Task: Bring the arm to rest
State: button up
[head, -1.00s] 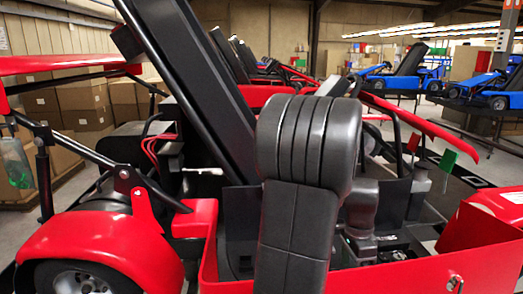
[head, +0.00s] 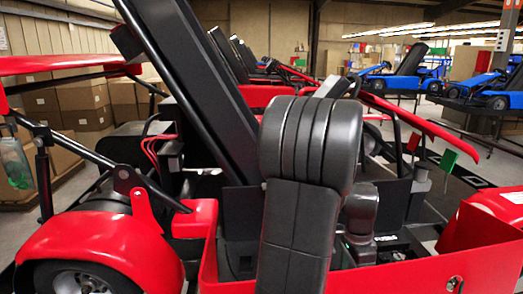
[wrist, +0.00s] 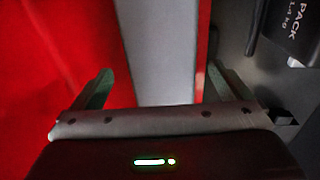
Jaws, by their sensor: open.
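My arm stands in the middle of the head view, its dark padded links in front of a red kart (head: 100,245). My gripper is not clearly visible in the head view. In the wrist view, my gripper (wrist: 160,85) has its two greenish fingers wide apart, with nothing held between them. Beyond the fingers are a red panel (wrist: 60,60) at left, a pale grey strip (wrist: 160,40) in the middle and dark parts at right. One dark part carries a label with "PACK" on it (wrist: 295,25).
The kart's red side panel (head: 400,272) runs close in front of and beside my arm. Red and green tags (head: 448,160) hang at right. Cardboard boxes (head: 85,100) stand at left. Blue karts (head: 400,70) stand on stands at the back right.

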jog(key=f, duration=0.2)
jog(key=shift+s+f, duration=0.25)
jog(key=shift+f, duration=0.1)
jog(key=w+r+p, duration=0.3)
jog(key=r+p, duration=1)
jog(key=r, duration=1)
jog(key=shift+w+a, duration=0.15)
